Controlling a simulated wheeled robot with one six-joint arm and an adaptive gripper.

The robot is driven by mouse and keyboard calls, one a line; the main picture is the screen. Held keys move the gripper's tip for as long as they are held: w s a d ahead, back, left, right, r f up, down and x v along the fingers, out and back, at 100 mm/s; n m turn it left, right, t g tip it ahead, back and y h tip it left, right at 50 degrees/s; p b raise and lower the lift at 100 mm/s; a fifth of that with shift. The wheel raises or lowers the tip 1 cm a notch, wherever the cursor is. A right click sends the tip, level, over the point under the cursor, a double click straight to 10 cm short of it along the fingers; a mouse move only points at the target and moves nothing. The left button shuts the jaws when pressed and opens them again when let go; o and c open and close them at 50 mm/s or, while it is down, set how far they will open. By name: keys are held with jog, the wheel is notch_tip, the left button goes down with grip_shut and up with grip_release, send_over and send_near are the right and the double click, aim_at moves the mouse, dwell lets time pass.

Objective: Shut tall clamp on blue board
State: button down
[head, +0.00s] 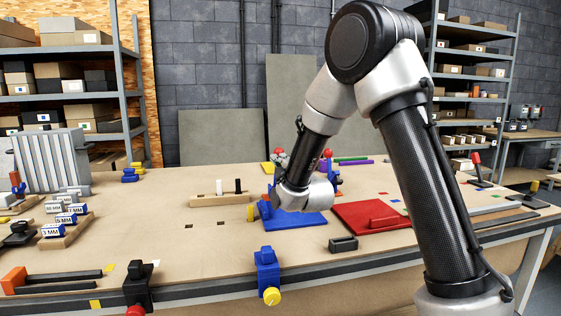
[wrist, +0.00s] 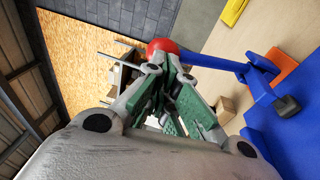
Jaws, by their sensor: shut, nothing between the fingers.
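The blue board (head: 300,222) lies flat on the bench; it also fills the right of the wrist view (wrist: 290,140). A blue clamp lever (wrist: 215,64) with a red ball knob (wrist: 162,47) sticks out from the clamp body (wrist: 262,66) beside an orange block. A black pad (wrist: 287,105) shows over the board. My gripper (wrist: 168,75) is shut and empty, its fingertips close to the red knob; touch cannot be told. In the head view my gripper (head: 280,158) is at the board's far side, and my wrist hides much of that clamp.
Another red knob (head: 328,153) stands just right of my gripper. A low blue clamp (head: 263,210) is at the board's left edge. The red board (head: 370,215) lies to the right. A peg block (head: 220,199) lies to the left. The bench's left middle is mostly clear.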

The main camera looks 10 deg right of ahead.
aim_at(277, 150)
jog(key=shift+w, duration=0.15)
jog(key=shift+w+r, duration=0.55)
jog(key=shift+w, duration=0.3)
jog(key=shift+w+r, duration=0.55)
jog(key=shift+w, duration=0.3)
